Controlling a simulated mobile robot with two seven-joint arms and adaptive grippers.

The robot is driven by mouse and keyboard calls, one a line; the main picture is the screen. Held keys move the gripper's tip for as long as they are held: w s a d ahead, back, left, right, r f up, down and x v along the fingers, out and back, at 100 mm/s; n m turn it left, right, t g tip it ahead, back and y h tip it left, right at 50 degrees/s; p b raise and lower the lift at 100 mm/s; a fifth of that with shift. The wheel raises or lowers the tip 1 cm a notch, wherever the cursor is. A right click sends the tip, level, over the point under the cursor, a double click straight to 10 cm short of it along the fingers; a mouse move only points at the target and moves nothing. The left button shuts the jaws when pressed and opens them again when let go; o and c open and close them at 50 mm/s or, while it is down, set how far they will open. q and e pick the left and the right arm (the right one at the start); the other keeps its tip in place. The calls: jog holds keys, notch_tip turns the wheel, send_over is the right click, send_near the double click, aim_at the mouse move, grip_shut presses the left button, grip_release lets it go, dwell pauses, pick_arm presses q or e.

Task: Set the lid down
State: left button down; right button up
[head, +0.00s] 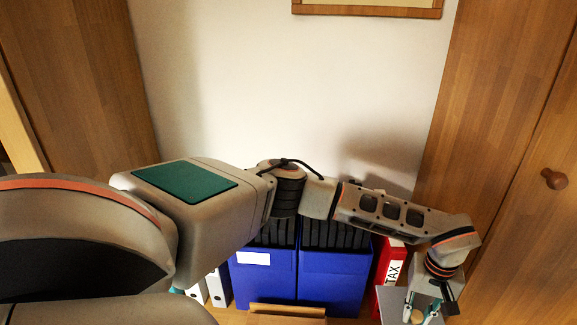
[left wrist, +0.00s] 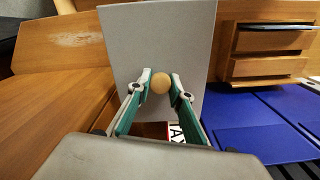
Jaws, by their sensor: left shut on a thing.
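The lid (head: 394,301) is a flat grey panel with a small round wooden knob (head: 417,317). In the head view it is at the lower right, partly hidden by my left gripper (head: 421,312). In the left wrist view the lid (left wrist: 160,35) fills the upper middle, and its pale knob (left wrist: 160,83) sits between the green fingertips. My left gripper is shut on the knob and holds the lid. I cannot tell whether the lid touches anything beneath it. My right gripper is not in view.
Blue boxes (head: 335,283) with dark contents stand against the wall, beside a red binder (head: 389,268) marked TAX. A wooden piece (head: 287,310) is in front of them. A wooden cabinet (head: 515,130) stands close on the right. The left wrist view shows a wooden drawer unit (left wrist: 265,68).

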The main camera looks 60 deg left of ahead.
pick_arm(q)
jog(key=shift+w, duration=0.3)
jog(key=f+b, duration=0.1)
jog(key=f, duration=0.4)
jog(key=f+b, duration=0.2)
jog(key=f, duration=0.3)
jog(key=f+b, duration=0.2)
jog(key=f, duration=0.3)
jog(key=shift+s+f, duration=0.25)
jog(key=shift+f, duration=0.1)
jog(key=shift+w+f, duration=0.15)
jog(key=shift+f, duration=0.05)
jog(key=f+b, duration=0.1)
jog(key=f, duration=0.1)
jog(key=f+b, duration=0.1)
jog(key=f, duration=0.1)
jog(key=shift+s+f, duration=0.2)
jog(key=shift+f, duration=0.05)
jog(key=shift+w, duration=0.15)
jog(key=shift+w+r, duration=0.1)
jog(key=shift+r, duration=0.15)
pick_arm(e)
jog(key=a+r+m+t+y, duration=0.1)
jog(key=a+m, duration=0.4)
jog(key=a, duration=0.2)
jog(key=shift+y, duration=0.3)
pick_arm(q)
jog(key=shift+f, duration=0.15)
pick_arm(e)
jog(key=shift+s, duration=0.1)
